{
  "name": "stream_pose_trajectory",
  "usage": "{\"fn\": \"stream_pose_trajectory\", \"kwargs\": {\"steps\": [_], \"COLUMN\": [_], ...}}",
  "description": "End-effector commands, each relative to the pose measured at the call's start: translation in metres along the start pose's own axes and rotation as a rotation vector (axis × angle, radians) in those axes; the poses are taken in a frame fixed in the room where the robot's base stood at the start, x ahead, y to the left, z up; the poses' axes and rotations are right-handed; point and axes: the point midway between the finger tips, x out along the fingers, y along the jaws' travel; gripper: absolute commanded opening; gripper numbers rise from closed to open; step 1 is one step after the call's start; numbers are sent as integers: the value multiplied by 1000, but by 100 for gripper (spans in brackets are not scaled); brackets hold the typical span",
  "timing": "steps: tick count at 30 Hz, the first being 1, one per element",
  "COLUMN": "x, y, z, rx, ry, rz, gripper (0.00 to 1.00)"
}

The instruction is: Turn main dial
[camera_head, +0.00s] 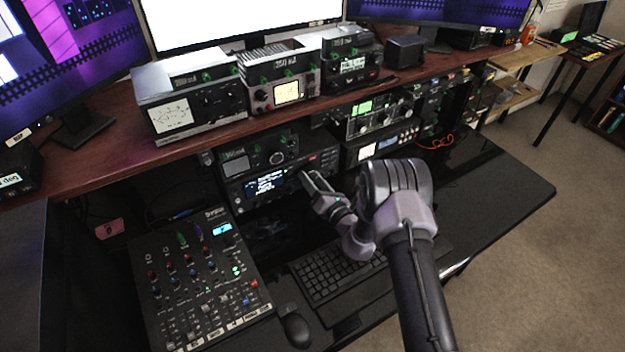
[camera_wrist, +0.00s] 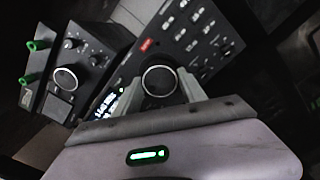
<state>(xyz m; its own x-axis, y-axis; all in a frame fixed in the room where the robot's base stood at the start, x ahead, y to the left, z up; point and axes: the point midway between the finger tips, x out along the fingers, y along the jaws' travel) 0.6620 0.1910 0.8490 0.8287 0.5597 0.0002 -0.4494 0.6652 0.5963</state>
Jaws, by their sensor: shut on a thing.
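The main dial (camera_wrist: 159,82) is a round dark knob with a light rim on the front of a black radio. In the wrist view it sits between the two fingers of my gripper (camera_wrist: 158,92), which are shut on its sides. In the head view my gripper (camera_head: 306,178) reaches the right part of the radio (camera_head: 262,186), beside its lit display, and hides the dial. The display (camera_wrist: 106,104) also shows in the wrist view, left of the dial.
A wooden shelf (camera_head: 250,122) with more equipment is above.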

Motion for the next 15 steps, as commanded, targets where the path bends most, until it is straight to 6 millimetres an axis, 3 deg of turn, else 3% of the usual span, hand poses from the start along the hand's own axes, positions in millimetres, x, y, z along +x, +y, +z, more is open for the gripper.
{"fn": "stream_pose_trajectory", "kwargs": {"steps": [13, 14, 15], "x": [0, 0, 0], "y": [0, 0, 0], "z": [-1, -1, -1], "rx": [8, 8, 8], "ry": [2, 2, 2], "rz": [-1, -1, -1], "gripper": [8, 54, 62]}}
